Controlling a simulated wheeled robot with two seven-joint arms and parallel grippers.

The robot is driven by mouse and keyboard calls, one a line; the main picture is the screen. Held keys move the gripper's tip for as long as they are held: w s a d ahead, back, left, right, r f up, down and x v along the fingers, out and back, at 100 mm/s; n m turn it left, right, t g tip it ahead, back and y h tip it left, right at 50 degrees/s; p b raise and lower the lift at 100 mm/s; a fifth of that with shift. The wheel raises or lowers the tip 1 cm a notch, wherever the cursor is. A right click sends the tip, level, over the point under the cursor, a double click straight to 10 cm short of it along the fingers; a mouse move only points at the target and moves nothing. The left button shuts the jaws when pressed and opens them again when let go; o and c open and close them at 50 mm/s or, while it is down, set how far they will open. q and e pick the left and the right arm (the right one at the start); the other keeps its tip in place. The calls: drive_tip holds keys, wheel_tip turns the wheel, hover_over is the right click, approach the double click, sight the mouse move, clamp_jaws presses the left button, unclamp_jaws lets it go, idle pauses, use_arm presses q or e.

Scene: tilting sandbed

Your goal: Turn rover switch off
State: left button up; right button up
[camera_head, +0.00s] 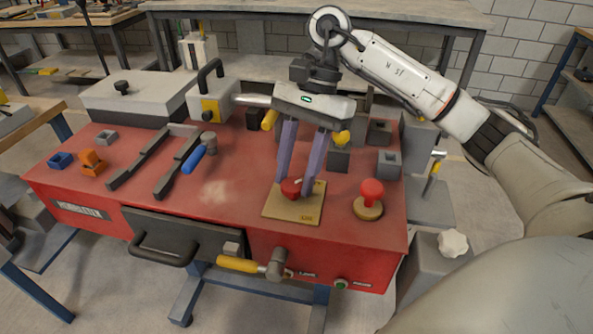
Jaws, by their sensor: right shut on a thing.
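A red rotary knob (291,187) sits on a tan square plate (278,208) on the red bench top. It appears to be the rover switch, but the small label on the plate is too small to read. My right gripper (299,190) reaches down from above with its two purple fingers on either side of the knob, shut on it. The fingers hide part of the knob. My left gripper is not in view.
A red mushroom button (372,192) stands close right of the plate. Grey blocks (388,163) stand behind it. A blue-handled tool (195,158) lies to the left, near dark rails. A drawer handle (165,257) and a yellow-handled lever (240,265) are on the front face.

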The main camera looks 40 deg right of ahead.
drive_tip(key=o, duration=1.1)
drive_tip(key=shift+c, duration=0.2)
drive_tip(key=p+v, duration=0.2)
drive_tip(key=v, duration=0.8)
drive_tip(key=shift+r, duration=0.15)
